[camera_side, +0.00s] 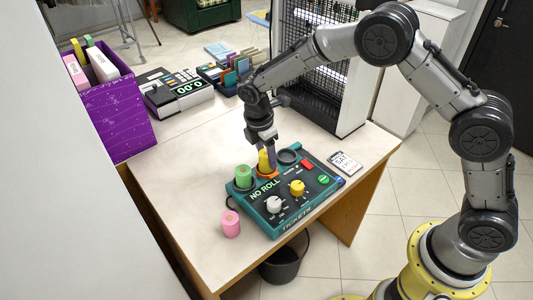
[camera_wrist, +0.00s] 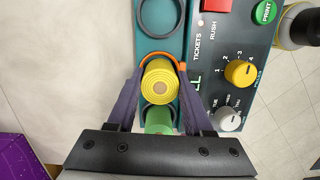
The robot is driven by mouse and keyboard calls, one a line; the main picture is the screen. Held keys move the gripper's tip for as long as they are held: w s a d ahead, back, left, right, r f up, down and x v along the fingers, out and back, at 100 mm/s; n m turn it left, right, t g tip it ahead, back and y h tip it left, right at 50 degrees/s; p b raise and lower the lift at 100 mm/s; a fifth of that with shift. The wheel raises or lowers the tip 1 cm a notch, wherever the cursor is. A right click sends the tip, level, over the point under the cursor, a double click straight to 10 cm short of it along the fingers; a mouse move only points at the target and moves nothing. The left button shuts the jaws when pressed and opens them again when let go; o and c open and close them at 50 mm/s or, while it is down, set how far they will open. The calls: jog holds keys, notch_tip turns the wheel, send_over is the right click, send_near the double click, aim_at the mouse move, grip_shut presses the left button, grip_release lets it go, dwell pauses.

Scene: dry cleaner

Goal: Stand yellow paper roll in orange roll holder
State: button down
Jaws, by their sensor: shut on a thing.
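The yellow paper roll (camera_side: 264,160) stands upright at the orange roll holder (camera_side: 268,172), at the back edge of the teal ticket machine (camera_side: 284,222). In the wrist view the yellow roll (camera_wrist: 159,85) shows from above, with the orange holder's rim (camera_wrist: 179,62) curving around its far side. Its lower end is hidden, so I cannot tell how deep it sits. My gripper (camera_side: 268,156) is above the machine, pointing down; in the wrist view its two fingers (camera_wrist: 157,100) are closed on either side of the yellow roll.
A green roll (camera_side: 243,175) stands in the holder beside it; an empty dark ring (camera_side: 289,156) is on the other side. A pink roll (camera_side: 231,223) stands on the table (camera_side: 185,185) in front. A calendar card (camera_side: 344,163) lies to the right. A purple box (camera_side: 119,117) is at the left.

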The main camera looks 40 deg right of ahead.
jog(key=shift+f, duration=0.35)
dwell(0.4)
jog(key=shift+c, duration=1.1)
grip_release()
jog(key=shift+r, duration=0.1)
jog(key=shift+r, duration=3.45)
jog(key=shift+d, duration=0.1)
